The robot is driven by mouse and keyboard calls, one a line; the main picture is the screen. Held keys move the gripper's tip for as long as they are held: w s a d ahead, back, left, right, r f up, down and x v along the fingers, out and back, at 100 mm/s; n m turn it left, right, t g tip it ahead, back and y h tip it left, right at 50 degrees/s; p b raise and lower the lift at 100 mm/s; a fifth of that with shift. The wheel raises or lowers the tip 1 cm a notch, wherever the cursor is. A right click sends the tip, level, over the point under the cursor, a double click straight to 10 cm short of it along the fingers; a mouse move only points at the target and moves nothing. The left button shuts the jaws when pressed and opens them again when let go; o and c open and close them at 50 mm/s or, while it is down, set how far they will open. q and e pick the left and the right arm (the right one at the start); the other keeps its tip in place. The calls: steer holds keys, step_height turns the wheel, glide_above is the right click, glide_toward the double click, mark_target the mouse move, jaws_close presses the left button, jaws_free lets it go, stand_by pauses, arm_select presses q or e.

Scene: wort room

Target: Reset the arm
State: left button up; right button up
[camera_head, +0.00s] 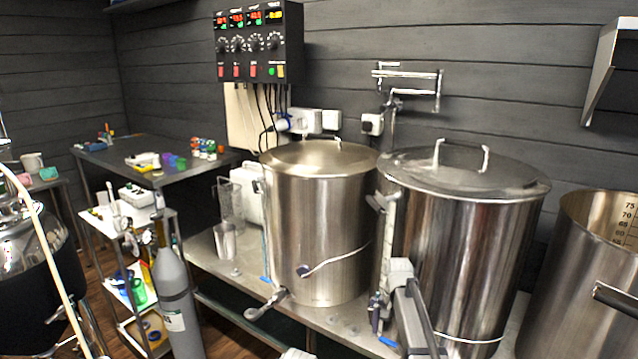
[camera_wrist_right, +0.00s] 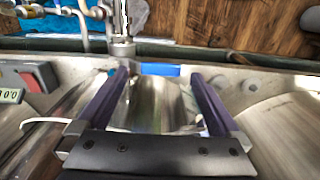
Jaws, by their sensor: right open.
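My right arm comes up from the bottom of the head view in front of the second kettle (camera_head: 455,265). Its small dark gripper (camera_head: 377,306) is low at that kettle's left side, near a blue valve handle (camera_head: 388,342). In the right wrist view the two dark fingers of my right gripper (camera_wrist_right: 159,76) stand apart with nothing clamped between them. A blue piece (camera_wrist_right: 160,69) shows beyond the gap, close to the fingertips; I cannot tell whether they touch it. My left gripper is in neither view.
An open pot (camera_head: 590,270) stands right. A grey gas cylinder (camera_head: 178,300) and a white cart (camera_head: 105,222) are left. A control box (camera_head: 259,42) hangs above.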

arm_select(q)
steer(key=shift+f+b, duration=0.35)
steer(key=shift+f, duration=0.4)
arm_select(e)
steer(key=shift+f, duration=0.75)
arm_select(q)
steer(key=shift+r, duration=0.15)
arm_select(e)
steer(key=shift+r, duration=0.2)
